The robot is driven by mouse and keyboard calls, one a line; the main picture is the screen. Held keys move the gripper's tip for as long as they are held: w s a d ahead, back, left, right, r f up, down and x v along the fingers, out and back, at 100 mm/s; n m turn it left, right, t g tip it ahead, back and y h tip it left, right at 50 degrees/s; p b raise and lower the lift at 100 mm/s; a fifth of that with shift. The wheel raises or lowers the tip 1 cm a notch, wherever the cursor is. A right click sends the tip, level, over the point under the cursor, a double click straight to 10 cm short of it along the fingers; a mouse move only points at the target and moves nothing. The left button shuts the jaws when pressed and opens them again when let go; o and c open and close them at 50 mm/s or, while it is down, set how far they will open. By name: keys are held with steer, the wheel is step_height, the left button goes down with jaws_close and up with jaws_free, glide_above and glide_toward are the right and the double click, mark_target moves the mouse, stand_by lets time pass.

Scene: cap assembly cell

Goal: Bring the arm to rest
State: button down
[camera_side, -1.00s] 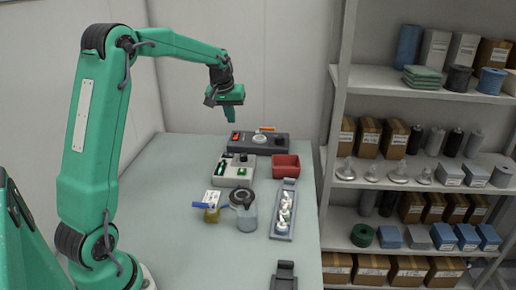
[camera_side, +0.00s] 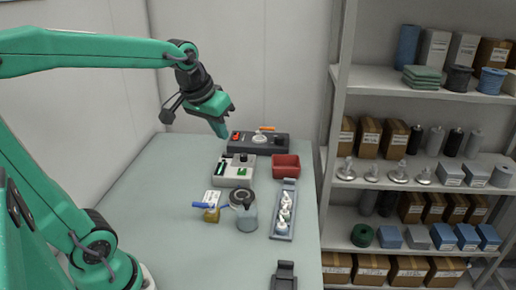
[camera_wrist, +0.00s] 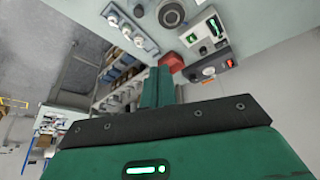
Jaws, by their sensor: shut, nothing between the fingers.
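My arm is green with dark joints and bends low over the back left of the table in the side view. My gripper (camera_side: 221,132) is shut and empty, in the air near the left end of the dark control box. In the wrist view the green fingers of my gripper (camera_wrist: 158,72) lie together with nothing between them. I cannot tell the exact gap between the fingertips and the table or the box.
The dark box (camera_side: 240,149) stands at the back. In front are a white tray (camera_side: 231,184), a red bin (camera_side: 286,172), a grey jar (camera_side: 247,218), a blue-handled brass part (camera_side: 211,214) and a grey rack (camera_side: 281,236). Shelves (camera_side: 425,197) stand right. The table's front left is clear.

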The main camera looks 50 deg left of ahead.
steer(key=s+d+f+m, duration=0.3)
steer(key=s+d, duration=0.2)
steer(key=s, duration=0.5)
steer(key=shift+s+d+t+h, duration=0.35)
steer(key=shift+d+t+h, duration=0.05)
